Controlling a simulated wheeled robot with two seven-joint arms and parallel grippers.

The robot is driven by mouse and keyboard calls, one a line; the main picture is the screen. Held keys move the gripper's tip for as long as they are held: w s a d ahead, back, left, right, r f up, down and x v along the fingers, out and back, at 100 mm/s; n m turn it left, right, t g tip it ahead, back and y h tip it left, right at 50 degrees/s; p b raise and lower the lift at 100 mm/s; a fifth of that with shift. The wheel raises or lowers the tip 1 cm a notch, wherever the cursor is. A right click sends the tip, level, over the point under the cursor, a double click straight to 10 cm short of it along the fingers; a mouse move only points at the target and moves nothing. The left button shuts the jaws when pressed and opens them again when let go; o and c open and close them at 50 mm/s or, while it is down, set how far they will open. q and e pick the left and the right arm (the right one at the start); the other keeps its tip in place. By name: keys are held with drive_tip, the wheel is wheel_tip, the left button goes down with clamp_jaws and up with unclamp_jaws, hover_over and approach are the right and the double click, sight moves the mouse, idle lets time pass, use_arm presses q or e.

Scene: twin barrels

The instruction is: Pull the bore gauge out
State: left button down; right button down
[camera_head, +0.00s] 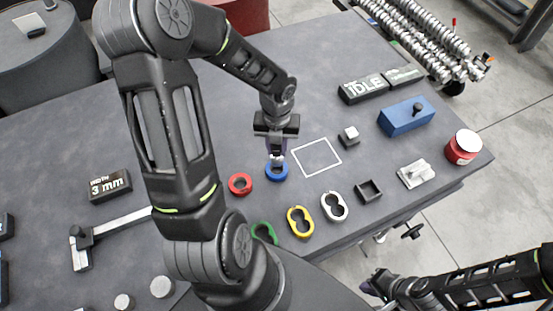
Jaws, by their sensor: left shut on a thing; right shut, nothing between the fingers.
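My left gripper (277,153) points down over the blue ring (276,171), near the middle of the table. It is shut on a small pale grey piece, which looks like the bore gauge (278,159). The fingers hide most of this piece. Its lower end is at the blue ring's opening; I cannot tell how deep it sits. My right gripper (374,287) is shut and empty, low at the right, beyond the table's front edge.
A red ring (240,184) and green, yellow (300,222) and white (333,206) two-hole pieces lie nearby. A blue block (406,117), an IDLE sign (363,88) and a red can (463,148) stand right. A caliper (115,224) lies left. The table's back middle is clear.

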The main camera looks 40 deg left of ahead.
use_arm(q)
drive_tip(key=shift+r, duration=3)
drive_tip(key=shift+w, duration=0.15)
